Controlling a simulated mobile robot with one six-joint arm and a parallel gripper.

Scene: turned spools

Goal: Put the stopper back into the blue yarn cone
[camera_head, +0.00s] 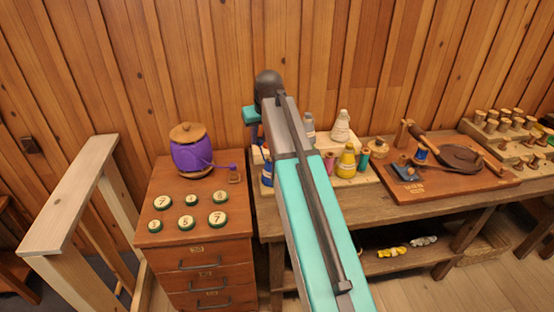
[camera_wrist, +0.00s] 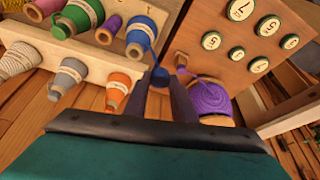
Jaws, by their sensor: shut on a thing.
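The blue yarn cone (camera_wrist: 141,36) stands on the pale wooden rack in the wrist view; a blue strand runs from it down to my gripper. In the head view the blue cone (camera_head: 267,174) shows only in part, left of my teal arm. My gripper (camera_wrist: 160,76) is shut on a small round dark blue stopper (camera_wrist: 159,78), held apart from the cone, below it in the picture. My fingers hide part of the stopper. The cone's opening is not clear.
A purple spool (camera_head: 191,155) stands on the drawer cabinet (camera_head: 170,190) beside several numbered round discs. The rack (camera_wrist: 50,45) holds several other cones, orange and grey among them. A wooden board (camera_head: 465,180) with a tool lies to the right. A plank wall rises behind.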

